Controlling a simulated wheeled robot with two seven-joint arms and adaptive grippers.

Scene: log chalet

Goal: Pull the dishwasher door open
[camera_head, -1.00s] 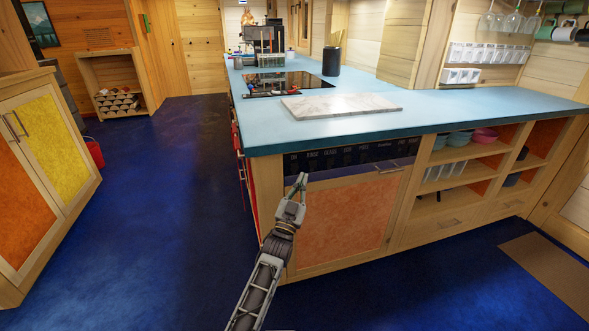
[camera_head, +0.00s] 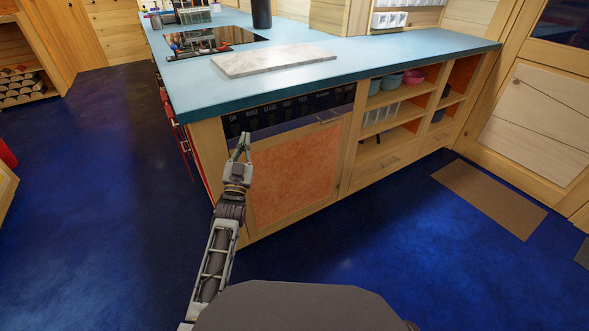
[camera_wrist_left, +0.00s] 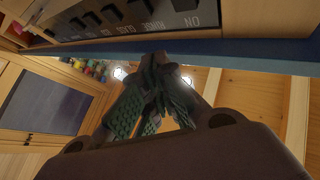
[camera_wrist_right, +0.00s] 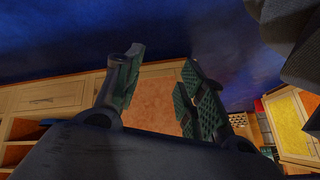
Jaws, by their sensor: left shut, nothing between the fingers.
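The dishwasher has an orange door panel (camera_head: 295,175) in a wooden frame, under the blue counter. The door looks shut or nearly so; I cannot tell if there is a gap. My left gripper (camera_head: 241,147) is shut and empty at the door's upper left corner, left of the handle. In the left wrist view its fingers (camera_wrist_left: 158,65) are together close to the button strip (camera_wrist_left: 130,15). My right gripper (camera_wrist_right: 162,60) is open and empty, seen only in its wrist view.
The blue counter (camera_head: 420,52) overhangs the door and carries a marble board (camera_head: 272,60) and a black hob (camera_head: 208,40). Open shelves (camera_head: 395,110) with bowls stand right of the door.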

